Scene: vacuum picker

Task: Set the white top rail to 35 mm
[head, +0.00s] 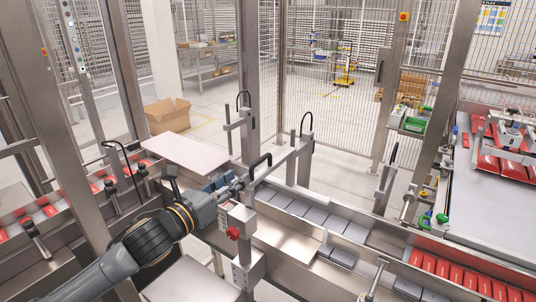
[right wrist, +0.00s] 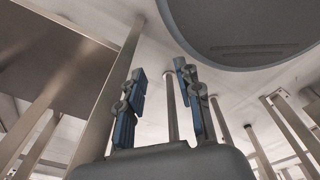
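A pale metal rail (head: 279,165) runs level from the post near my left gripper to an upright at its far right end; I cannot tell for sure that it is the white top rail. A black handle (head: 261,164) stands at its near end. A grey block with a red knob (head: 233,233) sits on the post below. My left gripper (head: 228,186) reaches in from the lower left, with its blue-padded fingers close to the rail's near end; contact and finger opening cannot be told. No millimetre scale is readable. My right gripper (right wrist: 163,105) is open and empty in the right wrist view.
A channel of grey packs (head: 310,213) runs below the rail. Red packs fill the right line (head: 465,277) and left line (head: 95,187). Steel frame posts (head: 248,80) and mesh fence stand around. A cardboard box (head: 167,115) lies on the floor behind.

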